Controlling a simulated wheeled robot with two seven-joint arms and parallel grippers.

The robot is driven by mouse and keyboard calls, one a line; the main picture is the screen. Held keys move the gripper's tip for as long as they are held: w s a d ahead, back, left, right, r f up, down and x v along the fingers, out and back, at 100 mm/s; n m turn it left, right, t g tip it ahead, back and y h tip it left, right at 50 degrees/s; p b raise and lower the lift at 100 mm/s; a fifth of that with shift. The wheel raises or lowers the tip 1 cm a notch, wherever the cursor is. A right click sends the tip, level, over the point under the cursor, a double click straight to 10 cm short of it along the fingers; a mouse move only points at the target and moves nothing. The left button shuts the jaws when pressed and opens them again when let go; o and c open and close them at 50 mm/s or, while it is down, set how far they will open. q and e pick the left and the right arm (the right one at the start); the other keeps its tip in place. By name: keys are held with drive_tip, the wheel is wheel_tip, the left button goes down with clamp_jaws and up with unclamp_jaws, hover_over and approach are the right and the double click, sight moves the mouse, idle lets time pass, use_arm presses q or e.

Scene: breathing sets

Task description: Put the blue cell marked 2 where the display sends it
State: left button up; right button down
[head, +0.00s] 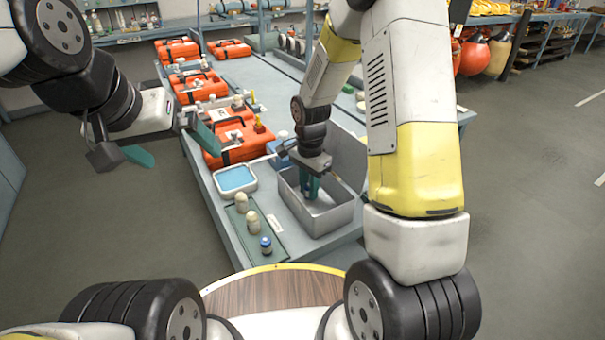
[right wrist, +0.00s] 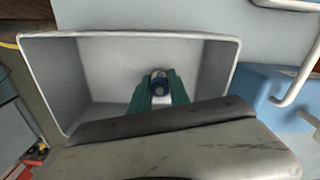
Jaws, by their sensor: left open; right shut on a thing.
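My right gripper (head: 311,187) points down inside a grey open-topped metal bin (head: 338,222). The number on this cell cannot be read. Another blue-banded cell (head: 266,246) stands upright at the near end of a green strip (head: 254,224), left of the bin. My left gripper (head: 170,147) is open and empty, in the air left of the bench. I cannot make out a display.
Two cream cells (head: 247,212) stand on the green strip. A white-rimmed tray with a blue inside (head: 236,179) lies behind it. Several orange cases (head: 228,138) line the bench's left side. A blue container (right wrist: 270,98) stands beside the bin in the right wrist view.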

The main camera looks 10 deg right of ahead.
drive_tip(key=shift+f, duration=0.3)
drive_tip(key=c, duration=1.2)
unclamp_jaws()
drive_tip(key=shift+f, duration=0.15)
drive_tip(key=shift+c, duration=0.2)
wheel_tip(320, 180, up, 13)
drive_tip(key=shift+s+f, duration=0.1)
drive_tip(key=shift+f, duration=0.1)
drive_tip(key=s+d+r+n+t+y, duration=0.1)
drive_tip(key=s+r+n+t, duration=0.2)
drive_tip(key=s+r+n, duration=0.2)
drive_tip(key=s+d+r+n+t+y, duration=0.1)
drive_tip(key=s+d+r+n+t, duration=0.1)
drive_tip(key=s+r+n, duration=0.4)
drive_tip(key=s+r+t, duration=0.1)
drive_tip(key=s+r, duration=0.4)
drive_tip(key=s, duration=0.3)
drive_tip(key=shift+d, duration=0.25)
